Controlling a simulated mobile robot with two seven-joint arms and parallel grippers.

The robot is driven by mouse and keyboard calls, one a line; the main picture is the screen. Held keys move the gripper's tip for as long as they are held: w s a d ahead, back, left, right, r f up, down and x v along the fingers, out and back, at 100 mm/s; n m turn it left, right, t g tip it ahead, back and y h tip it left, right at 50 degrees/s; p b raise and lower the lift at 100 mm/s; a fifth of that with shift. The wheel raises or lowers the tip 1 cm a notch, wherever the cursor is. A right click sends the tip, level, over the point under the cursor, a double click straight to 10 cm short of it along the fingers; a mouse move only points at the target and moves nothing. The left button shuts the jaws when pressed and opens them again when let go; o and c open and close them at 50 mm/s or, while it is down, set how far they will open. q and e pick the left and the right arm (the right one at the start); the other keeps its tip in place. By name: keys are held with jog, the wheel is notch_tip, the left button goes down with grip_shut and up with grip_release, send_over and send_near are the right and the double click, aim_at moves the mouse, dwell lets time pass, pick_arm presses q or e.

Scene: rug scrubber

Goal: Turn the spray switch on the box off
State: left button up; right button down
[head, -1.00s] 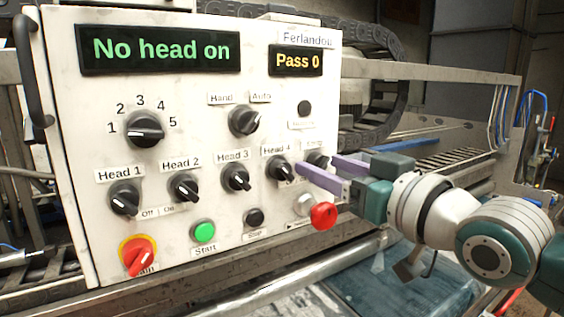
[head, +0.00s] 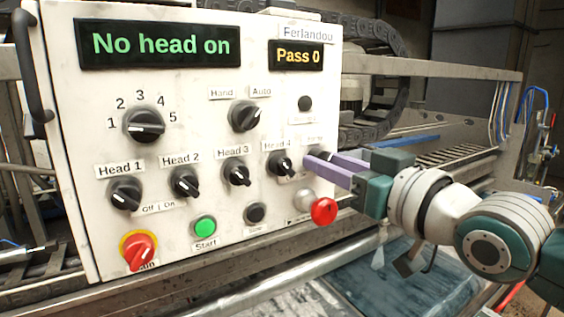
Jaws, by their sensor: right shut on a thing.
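The white control box (head: 75,215) fills the left and middle of the head view. Its spray switch sits at the right end of the Head knob row. It is almost wholly hidden behind my fingers, so its pointer cannot be read. The label above it is small and blurred. My right gripper (head: 315,158) reaches in from the right, its purple fingers shut on the spray switch. My left gripper is not in view.
The Head 4 knob (head: 280,163) is close left of my fingers. The green Start button (head: 204,226) is lower left. A metal machine frame (head: 440,75) stands behind.

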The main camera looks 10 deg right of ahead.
jog(key=shift+n, duration=0.3)
jog(key=shift+n+b, duration=0.95)
jog(key=shift+n, duration=6.85)
jog(key=c, duration=0.6)
grip_release()
